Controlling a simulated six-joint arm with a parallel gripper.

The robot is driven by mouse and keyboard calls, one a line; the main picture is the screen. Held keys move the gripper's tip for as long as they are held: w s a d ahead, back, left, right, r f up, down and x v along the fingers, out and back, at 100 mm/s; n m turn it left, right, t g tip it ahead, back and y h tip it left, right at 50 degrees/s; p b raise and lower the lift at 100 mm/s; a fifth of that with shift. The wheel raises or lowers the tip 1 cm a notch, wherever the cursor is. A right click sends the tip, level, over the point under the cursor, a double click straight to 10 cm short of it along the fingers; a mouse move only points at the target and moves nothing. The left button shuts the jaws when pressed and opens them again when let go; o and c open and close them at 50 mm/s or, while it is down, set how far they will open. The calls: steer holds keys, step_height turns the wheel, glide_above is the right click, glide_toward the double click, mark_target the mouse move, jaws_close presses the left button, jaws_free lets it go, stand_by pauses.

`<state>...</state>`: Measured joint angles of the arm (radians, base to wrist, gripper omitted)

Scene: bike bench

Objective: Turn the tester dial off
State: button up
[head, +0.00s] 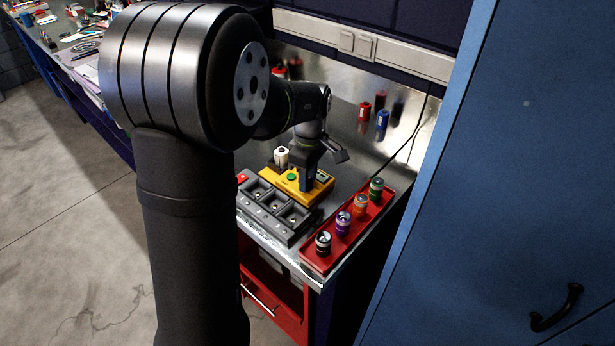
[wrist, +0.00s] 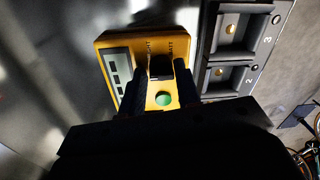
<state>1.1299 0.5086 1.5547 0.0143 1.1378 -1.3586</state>
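The yellow tester (head: 285,184) lies on the metal bench top in the head view, beneath my gripper (head: 308,184). In the wrist view the tester (wrist: 108,42) shows a display panel (wrist: 117,72) on its left side and a round green button (wrist: 163,98). The black dial (wrist: 161,67) is between the two fingers of my gripper (wrist: 161,76). The fingers stand on either side of the dial, with narrow yellow strips showing between. They look open around it; contact is not clear. The dial's pointer direction is too dark to read.
A grey charger with numbered bays (head: 275,209) sits close beside the tester. A red tray (head: 321,258) holds several upright battery cells at the right. A white cell (head: 282,157) stands behind the tester. Red and blue cells (head: 382,120) are near the metal back wall.

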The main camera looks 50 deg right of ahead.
steer(key=shift+o, duration=1.4)
step_height(320, 180, up, 18)
steer(key=d, duration=0.1)
steer(key=shift+f, duration=0.25)
steer(key=shift+w+f, duration=0.1)
steer(key=shift+f, duration=0.05)
steer(key=f, duration=1.1)
steer(key=a+f, duration=0.1)
steer(key=f, duration=0.5)
steer(key=shift+f, duration=0.15)
